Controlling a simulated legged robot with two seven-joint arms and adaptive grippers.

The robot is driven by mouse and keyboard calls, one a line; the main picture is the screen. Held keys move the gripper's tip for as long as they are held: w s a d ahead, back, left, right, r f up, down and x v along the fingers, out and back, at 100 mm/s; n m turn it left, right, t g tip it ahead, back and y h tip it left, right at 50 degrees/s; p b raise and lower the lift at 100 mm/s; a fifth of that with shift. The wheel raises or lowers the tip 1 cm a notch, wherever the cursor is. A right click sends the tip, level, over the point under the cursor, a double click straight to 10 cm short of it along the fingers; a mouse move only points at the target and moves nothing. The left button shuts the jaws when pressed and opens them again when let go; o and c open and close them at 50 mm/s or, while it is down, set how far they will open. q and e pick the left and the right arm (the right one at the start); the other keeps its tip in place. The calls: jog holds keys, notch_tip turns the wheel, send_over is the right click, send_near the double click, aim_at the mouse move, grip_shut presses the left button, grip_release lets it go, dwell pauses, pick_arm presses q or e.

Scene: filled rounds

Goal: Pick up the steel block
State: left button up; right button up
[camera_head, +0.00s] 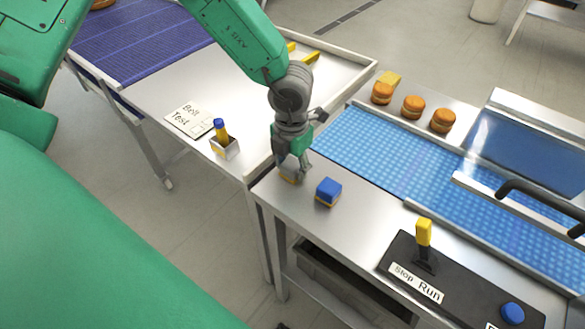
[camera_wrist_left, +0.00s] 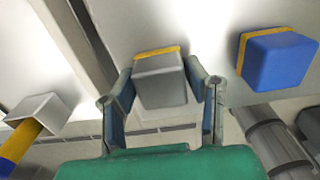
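The steel block (camera_wrist_left: 160,82) is a grey cube with a yellow band along one edge. It stands on the metal table and sits between the two fingers of my left gripper (camera_wrist_left: 160,90) in the wrist view. The fingers are spread on either side of it, open, with the tips close to its sides. In the head view my left gripper (camera_head: 294,172) points down over the steel block (camera_head: 289,178), which is mostly hidden by the fingers. My right gripper is not in view.
A blue block (camera_head: 328,191) with a yellow band stands just right of the gripper. A small metal holder (camera_head: 226,150) with a blue-and-yellow stick is at left. A black control panel (camera_head: 450,285), blue conveyor (camera_head: 375,160) and several filled rounds (camera_head: 413,107) lie to the right.

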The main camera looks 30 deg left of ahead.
pick_arm(q)
grip_shut()
